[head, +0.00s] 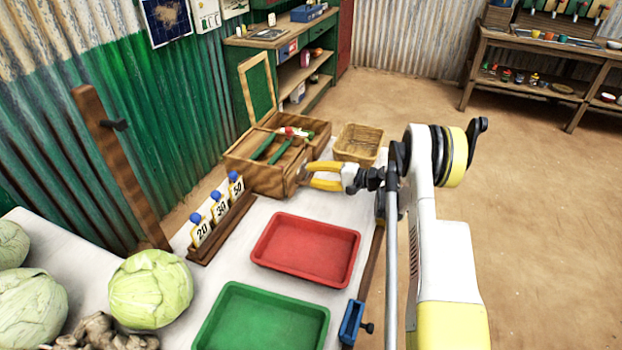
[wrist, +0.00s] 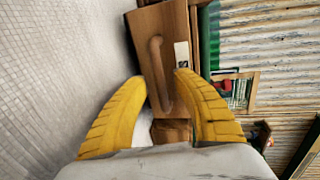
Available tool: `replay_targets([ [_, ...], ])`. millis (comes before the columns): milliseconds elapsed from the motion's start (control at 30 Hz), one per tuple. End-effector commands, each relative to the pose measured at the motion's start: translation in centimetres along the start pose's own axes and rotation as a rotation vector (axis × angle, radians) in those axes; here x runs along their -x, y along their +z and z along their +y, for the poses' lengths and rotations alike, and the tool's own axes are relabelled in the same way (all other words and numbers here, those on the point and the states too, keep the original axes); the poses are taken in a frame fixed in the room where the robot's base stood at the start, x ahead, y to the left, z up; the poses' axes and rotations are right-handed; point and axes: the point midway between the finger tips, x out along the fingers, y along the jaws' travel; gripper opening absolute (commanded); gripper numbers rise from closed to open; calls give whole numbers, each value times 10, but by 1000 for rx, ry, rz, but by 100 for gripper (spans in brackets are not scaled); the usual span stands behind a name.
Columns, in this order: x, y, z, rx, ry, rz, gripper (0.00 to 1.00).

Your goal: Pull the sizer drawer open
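The sizer drawer shows as a wooden front (wrist: 175,25) with a long wooden handle (wrist: 156,55) and a small white label in the wrist view. In the head view it belongs to the wooden box (head: 248,176) at the back of the white table, its front partly hidden by my gripper. My yellow gripper (head: 308,175) reaches the right side of the box. In the wrist view my gripper (wrist: 160,78) is open, one finger on each side of the handle; I cannot tell whether either touches it. How far the drawer stands out is unclear.
A red tray (head: 305,250) and a green tray (head: 262,318) lie on the white table. Number cards on a wooden stand (head: 222,230) are left of the red tray. A wicker basket (head: 358,143) stands right behind the gripper. Cabbages (head: 150,288) lie front left.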

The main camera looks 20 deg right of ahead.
Motion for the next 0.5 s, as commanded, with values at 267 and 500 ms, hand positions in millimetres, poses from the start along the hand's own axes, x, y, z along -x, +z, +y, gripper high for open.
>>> replay_targets([
  [267,-5,0,-1,0,0,1,34],
  [500,-5,0,-1,0,0,1,0],
])
